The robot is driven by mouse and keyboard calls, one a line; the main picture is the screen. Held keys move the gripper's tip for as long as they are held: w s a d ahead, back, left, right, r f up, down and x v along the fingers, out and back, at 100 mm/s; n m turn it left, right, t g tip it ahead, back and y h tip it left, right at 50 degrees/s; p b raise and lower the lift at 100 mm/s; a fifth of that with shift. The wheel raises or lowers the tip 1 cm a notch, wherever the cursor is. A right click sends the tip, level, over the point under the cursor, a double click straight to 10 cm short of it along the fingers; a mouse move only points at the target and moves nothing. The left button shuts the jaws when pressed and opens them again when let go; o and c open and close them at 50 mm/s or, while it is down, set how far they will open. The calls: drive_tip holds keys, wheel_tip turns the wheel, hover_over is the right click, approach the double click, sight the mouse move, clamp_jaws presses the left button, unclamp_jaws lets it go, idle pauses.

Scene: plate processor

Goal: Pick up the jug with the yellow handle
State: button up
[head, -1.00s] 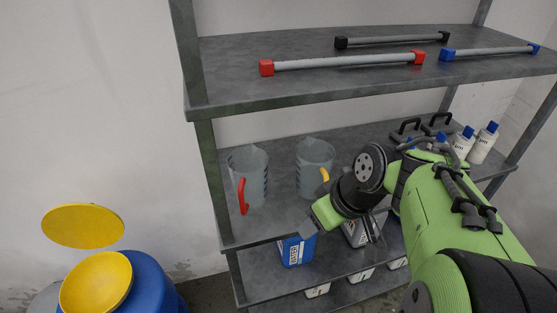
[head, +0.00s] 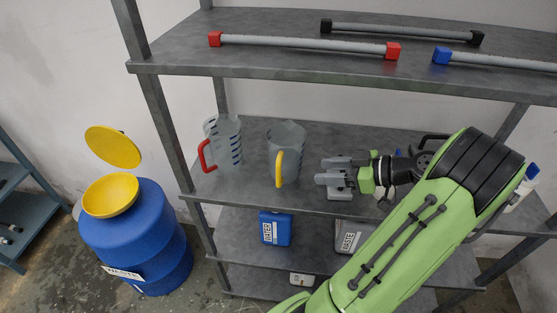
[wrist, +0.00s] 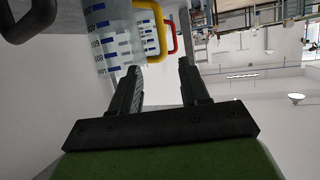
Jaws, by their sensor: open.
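The clear jug with the yellow handle (head: 287,140) stands upright on the middle shelf in the head view, its yellow handle (head: 279,168) facing the front. My gripper (head: 322,170) is open and empty to the right of this jug, its fingers pointing left toward it, with a gap between. In the wrist view the yellow handle (wrist: 147,17) and the marked jug wall (wrist: 104,36) show above and left of my open fingers (wrist: 160,66). The jug with the red handle (head: 226,142) stands left of the yellow one; its red handle (wrist: 172,38) shows behind in the wrist view.
The upper shelf (head: 290,65) with several bars is above the jugs. A blue water container (head: 275,228) and a waste container (head: 352,238) are on the shelf below. A blue barrel (head: 140,235) with a yellow funnel stands at left.

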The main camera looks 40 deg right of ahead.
sight(284, 161)
drive_tip(key=b+x, duration=0.2)
drive_tip(key=x, duration=1.3)
drive_tip(key=shift+w+a+f, duration=0.15)
drive_tip(key=shift+w+a, duration=0.05)
drive_tip(key=shift+w, duration=0.05)
clamp_jaws()
